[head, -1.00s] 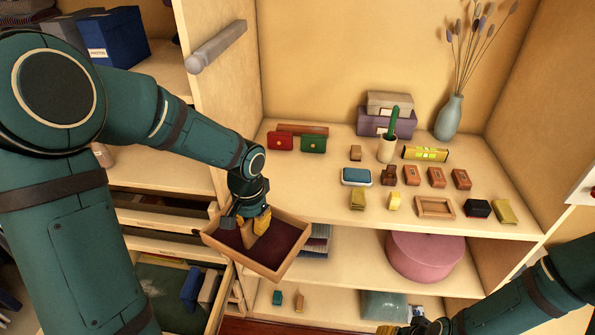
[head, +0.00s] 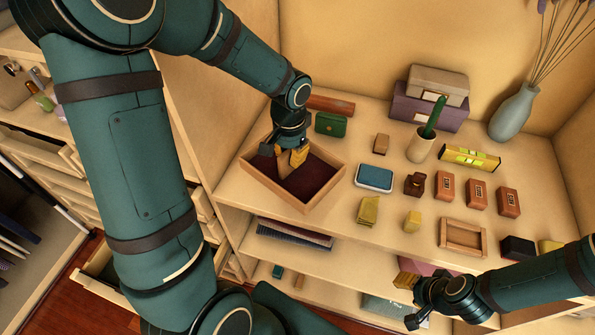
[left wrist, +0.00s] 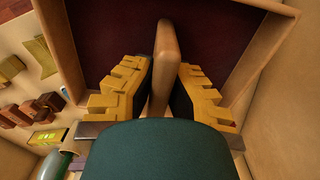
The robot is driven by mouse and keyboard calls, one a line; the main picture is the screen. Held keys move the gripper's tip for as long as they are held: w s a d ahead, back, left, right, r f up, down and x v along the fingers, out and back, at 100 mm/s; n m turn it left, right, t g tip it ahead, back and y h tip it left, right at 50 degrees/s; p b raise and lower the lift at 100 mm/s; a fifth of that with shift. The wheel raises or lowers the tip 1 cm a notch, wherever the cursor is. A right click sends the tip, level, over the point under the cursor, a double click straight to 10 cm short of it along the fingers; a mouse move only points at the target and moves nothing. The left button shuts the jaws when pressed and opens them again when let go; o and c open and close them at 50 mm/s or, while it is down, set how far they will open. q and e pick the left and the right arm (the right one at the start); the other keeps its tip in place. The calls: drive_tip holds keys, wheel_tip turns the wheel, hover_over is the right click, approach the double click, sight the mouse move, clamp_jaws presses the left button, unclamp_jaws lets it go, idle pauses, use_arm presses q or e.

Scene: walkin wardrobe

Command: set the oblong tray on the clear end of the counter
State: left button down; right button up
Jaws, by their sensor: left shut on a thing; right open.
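The oblong tray (head: 272,189) has a pale wooden rim, a dark red lining and a raised wooden divider. It is over the left end of the counter (head: 338,212), roughly level; I cannot tell whether it touches. My left gripper (head: 291,162) is shut on the tray's divider from above. In the left wrist view its yellow fingers (left wrist: 166,80) stand on either side of the divider (left wrist: 166,60), with the tray's lining (left wrist: 110,30) around them. My right gripper (head: 418,300) is open and empty, low in front of the counter's front edge.
A green purse (head: 331,124) and a brown roll-like box (head: 331,104) lie behind the tray. A vase (head: 514,113) stands at the back right. Shelves lie below.

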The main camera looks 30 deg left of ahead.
sight(291, 175)
use_arm(q)
wheel_tip(291, 175, down, 3)
drive_tip(key=shift+s+f, duration=0.1)
drive_tip(key=shift+s, duration=0.05)
wheel_tip(291, 175, down, 4)
drive_tip(key=shift+f+b, duration=0.1)
drive_tip(key=shift+b, duration=0.4)
drive_tip(key=shift+f, duration=0.2)
drive_tip(key=shift+f, duration=0.1)
drive_tip(key=c, duration=1.1)
unclamp_jaws()
drive_tip(key=shift+c, duration=0.2)
